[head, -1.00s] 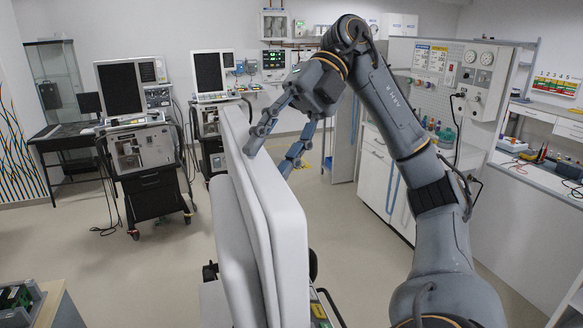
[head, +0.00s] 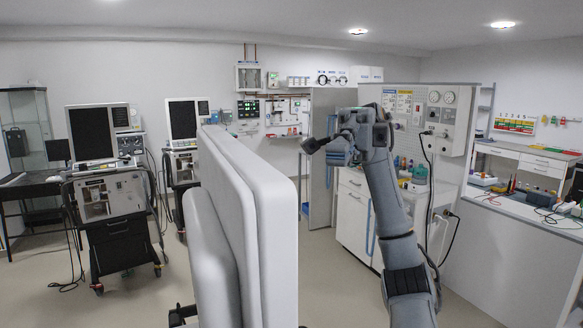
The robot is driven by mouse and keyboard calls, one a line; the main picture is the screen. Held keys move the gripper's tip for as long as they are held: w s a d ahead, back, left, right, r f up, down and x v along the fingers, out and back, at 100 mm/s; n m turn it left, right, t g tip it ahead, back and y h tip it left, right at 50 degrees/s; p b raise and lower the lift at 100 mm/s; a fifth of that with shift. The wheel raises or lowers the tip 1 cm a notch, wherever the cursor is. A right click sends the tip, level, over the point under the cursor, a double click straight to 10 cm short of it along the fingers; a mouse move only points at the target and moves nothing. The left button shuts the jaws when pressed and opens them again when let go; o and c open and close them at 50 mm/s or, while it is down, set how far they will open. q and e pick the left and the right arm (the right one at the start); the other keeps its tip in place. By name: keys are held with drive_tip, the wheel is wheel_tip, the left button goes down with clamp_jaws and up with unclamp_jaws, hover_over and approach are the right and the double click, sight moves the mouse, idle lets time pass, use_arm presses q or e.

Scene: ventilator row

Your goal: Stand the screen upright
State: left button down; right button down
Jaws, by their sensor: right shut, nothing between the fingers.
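The screen (head: 262,225) is a large pale grey panel seen nearly edge-on in the middle foreground. It stands close to vertical, with its thick rounded edge facing me. A second pale, rounded part (head: 208,255) sits along its left side. The display face and the lower mount are hidden. My right gripper (head: 316,145) is to the right of the screen's top edge. It is shut and empty, and in the picture there is a gap between it and the panel. My left gripper is out of view.
Two ventilator carts with dark screens (head: 92,134) (head: 183,120) stand at the back left. A white cabinet (head: 355,212) and a panel with gauges (head: 441,100) stand behind my right arm. A workbench (head: 525,205) with small items is at the right. Floor shows between the carts and the screen.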

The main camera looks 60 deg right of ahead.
sight(269, 169)
drive_tip(key=shift+w+a+f+p, duration=0.1)
drive_tip(key=shift+w+a+p, duration=0.35)
drive_tip(key=shift+a, duration=1.05)
drive_tip(key=shift+w+a+f+p, duration=0.1)
drive_tip(key=shift+a+p, duration=0.7)
drive_tip(key=shift+a, duration=0.7)
drive_tip(key=shift+w+a+f+p, duration=0.15)
drive_tip(key=shift+a+p, duration=0.45)
drive_tip(key=shift+a, duration=0.9)
drive_tip(key=shift+r, duration=0.1)
drive_tip(key=shift+w+a+m+h, duration=0.3)
drive_tip(key=shift+w+a, duration=0.6)
drive_tip(key=shift+a, duration=0.2)
drive_tip(key=shift+d, duration=0.15)
